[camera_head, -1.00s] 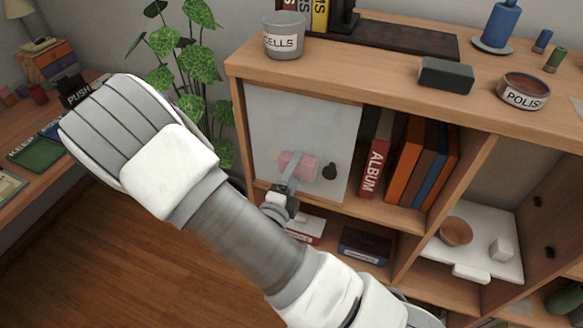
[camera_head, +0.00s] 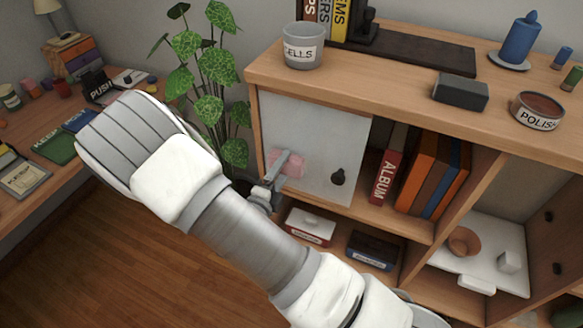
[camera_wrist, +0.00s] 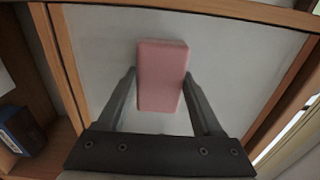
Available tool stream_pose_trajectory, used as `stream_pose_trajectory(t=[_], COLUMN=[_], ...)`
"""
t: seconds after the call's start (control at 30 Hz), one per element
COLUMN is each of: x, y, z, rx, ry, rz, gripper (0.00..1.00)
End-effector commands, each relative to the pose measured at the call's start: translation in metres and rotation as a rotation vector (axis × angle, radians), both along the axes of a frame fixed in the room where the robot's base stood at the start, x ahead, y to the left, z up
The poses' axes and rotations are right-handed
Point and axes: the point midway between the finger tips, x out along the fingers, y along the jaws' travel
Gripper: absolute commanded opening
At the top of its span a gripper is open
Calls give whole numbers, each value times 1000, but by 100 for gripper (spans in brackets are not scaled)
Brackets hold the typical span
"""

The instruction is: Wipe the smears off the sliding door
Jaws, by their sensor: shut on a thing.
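The sliding door (camera_head: 318,125) is a pale grey-white panel with a dark knob (camera_head: 338,177), covering the left compartment of the wooden shelf unit. My gripper (camera_head: 285,160) is at the left part of the door, shut on a pink block-like sponge (camera_head: 291,166). In the wrist view the sponge (camera_wrist: 161,80) sits between the two fingers of my gripper (camera_wrist: 162,82), in front of the door panel (camera_wrist: 225,50). It looks to be against the panel, but contact is hard to tell. I cannot make out clear smears; the sponge and fingers hide part of the surface.
Books (camera_head: 428,175) stand right of the door. On the shelf top are a grey cup (camera_head: 303,50), a dark block (camera_head: 461,92) and a polish tin (camera_head: 537,112). A leafy plant (camera_head: 205,85) stands close on the left. Boxes (camera_head: 310,228) lie below the door.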

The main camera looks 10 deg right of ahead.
Motion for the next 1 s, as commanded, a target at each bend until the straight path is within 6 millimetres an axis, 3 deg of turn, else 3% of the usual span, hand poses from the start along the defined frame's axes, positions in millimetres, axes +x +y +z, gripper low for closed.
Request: stream_pose_trajectory(t=[0.2, 0.57, 1.0], x=[7, 6, -28], y=[12, 14, 37], z=[0, 0, 1], rx=[0, 0, -1], ry=[0, 1, 3], rz=[1, 1, 2], gripper=[23, 23, 23])
